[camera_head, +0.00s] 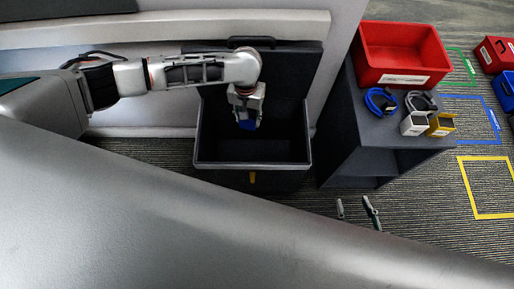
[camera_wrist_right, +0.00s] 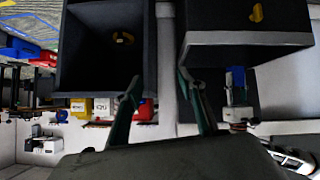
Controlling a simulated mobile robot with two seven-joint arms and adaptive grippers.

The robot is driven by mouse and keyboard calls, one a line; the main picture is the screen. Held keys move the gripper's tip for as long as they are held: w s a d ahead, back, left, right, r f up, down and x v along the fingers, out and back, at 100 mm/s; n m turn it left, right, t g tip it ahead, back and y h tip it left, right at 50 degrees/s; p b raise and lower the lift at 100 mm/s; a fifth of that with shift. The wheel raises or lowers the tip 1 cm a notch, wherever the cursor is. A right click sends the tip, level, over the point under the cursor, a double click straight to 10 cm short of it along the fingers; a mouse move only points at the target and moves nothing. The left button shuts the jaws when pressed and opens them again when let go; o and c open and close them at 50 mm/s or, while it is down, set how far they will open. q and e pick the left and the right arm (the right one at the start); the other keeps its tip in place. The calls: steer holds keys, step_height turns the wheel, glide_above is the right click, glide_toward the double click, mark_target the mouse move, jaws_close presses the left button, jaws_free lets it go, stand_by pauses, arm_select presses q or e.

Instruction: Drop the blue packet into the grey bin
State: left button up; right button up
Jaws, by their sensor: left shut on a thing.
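The blue packet (camera_head: 247,125) hangs from my left gripper (camera_head: 246,112), which is shut on it. They are over the opening of the dark grey bin (camera_head: 252,165). In the right wrist view, the blue packet (camera_wrist_right: 237,77) and my left gripper (camera_wrist_right: 238,108) show beside the bin (camera_wrist_right: 250,38), partly hidden by it. My right gripper (camera_head: 355,205) is open and empty, its two fingertips apart near the floor at lower centre right. It also shows open in the right wrist view (camera_wrist_right: 158,80).
Right of the bin stands a dark cabinet (camera_head: 345,150). On it are a red bin (camera_head: 403,55), a blue cable (camera_head: 381,101), a grey cable (camera_head: 420,101) and white and yellow pieces. Coloured outlines, including a yellow square (camera_head: 487,187), mark the floor at right.

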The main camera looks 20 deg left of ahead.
arm_select(q)
steer(key=f, duration=0.1)
steer(key=f+b, duration=0.2)
steer(key=f, duration=0.1)
steer(key=shift+s, duration=0.35)
steer(key=shift+f+b, duration=0.45)
steer(key=shift+w+f+b, duration=0.15)
steer(key=shift+f+b, duration=0.2)
steer(key=shift+b, duration=0.05)
steer(key=shift+w+r, duration=0.1)
steer(key=shift+w, duration=0.05)
arm_select(e)
steer(key=shift+w+a+y, duration=0.15)
steer(key=shift+a+y, duration=0.05)
steer(key=shift+a, duration=0.4)
steer(key=shift+w+a+y, duration=0.15)
steer(key=shift+a+y, duration=0.05)
steer(key=shift+a, duration=0.35)
arm_select(q)
steer(key=o, duration=0.9)
steer(key=shift+r, duration=0.1)
arm_select(e)
steer(key=shift+d, duration=0.1)
arm_select(q)
step_height(320, 180, up, 12)
steer(key=shift+f, duration=0.1)
